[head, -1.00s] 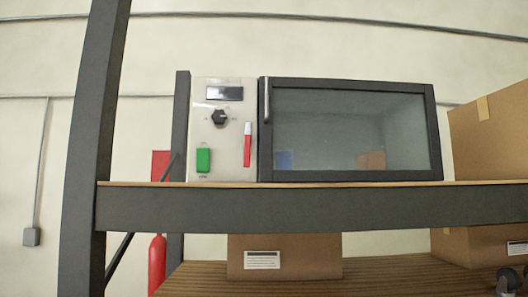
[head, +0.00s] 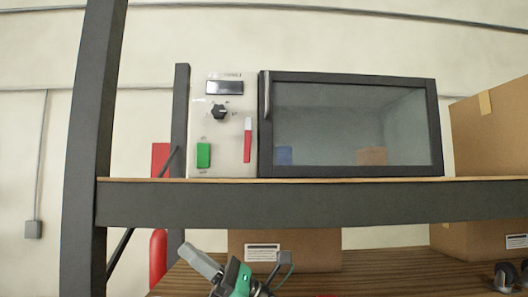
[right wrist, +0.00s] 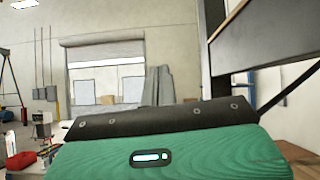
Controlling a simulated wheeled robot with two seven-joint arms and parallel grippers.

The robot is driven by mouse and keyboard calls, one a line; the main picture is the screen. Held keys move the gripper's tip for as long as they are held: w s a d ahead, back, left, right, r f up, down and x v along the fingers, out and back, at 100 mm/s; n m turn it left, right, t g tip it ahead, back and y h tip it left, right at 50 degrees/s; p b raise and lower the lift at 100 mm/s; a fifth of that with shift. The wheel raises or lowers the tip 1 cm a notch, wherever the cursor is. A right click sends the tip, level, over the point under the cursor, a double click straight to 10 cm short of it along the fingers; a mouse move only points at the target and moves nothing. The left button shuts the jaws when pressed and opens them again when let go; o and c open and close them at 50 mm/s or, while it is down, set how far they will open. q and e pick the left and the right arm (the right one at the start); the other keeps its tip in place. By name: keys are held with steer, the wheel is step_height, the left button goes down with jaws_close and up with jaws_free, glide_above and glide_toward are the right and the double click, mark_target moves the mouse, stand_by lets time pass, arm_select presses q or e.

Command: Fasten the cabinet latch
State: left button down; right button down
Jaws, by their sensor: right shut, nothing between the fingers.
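The cabinet (head: 350,172) stands on the upper shelf with its dark-framed glass door closed. A dark upright bar handle (head: 266,98) is at the door's left edge. On the pale panel left of the door, a red upright lever (head: 248,140) sits close to the door frame; I cannot tell for sure whether it is the latch. My right gripper (head: 201,262) shows at the bottom, grey and teal, below the shelf board and well apart from the cabinet. It is shut and empty. The right wrist view shows my green housing but no fingertips or cabinet. My left gripper is out of view.
The panel also has a black dial (head: 219,112), a small display (head: 224,88) and a green switch (head: 203,155). The shelf's dark front beam (head: 310,205) lies above my right gripper. A dark post (head: 92,130) rises at left. Cardboard boxes (head: 490,135) stand right of the cabinet and below.

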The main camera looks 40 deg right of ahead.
steer(key=s+d+r+n+h, duration=0.2)
steer(key=d+r+n+h, duration=0.45)
steer(key=r+n, duration=0.35)
steer(key=s+d+r+m+t+h, duration=0.1)
steer(key=s+d+r+t+h, duration=0.1)
steer(key=d, duration=0.6)
steer(key=s+d+r+m+t+h, duration=0.1)
steer(key=s+d+r+t+h, duration=0.1)
steer(key=s+d+r+h, duration=0.2)
steer(key=d+r+h, duration=0.3)
steer(key=h, duration=0.2)
steer(key=shift+s+d+r+m+t, duration=0.15)
steer(key=shift+s+d+m+t, duration=0.15)
steer(key=shift+d+t, duration=0.1)
steer(key=p, duration=0.4)
glide_toward(248, 140)
steer(key=w+d, duration=0.1)
steer(key=w+d+f, duration=0.1)
steer(key=w, duration=0.1)
steer(key=w+d+f, duration=0.1)
steer(key=shift+w+d, duration=0.2)
steer(key=shift+w, duration=0.2)
steer(key=shift+w+a+p, duration=0.4)
steer(key=shift+w+a, duration=0.25)
steer(key=shift+a, duration=0.35)
steer(key=shift+w+a+f, duration=0.1)
steer(key=shift+w+a, duration=0.2)
steer(key=shift+a, duration=0.4)
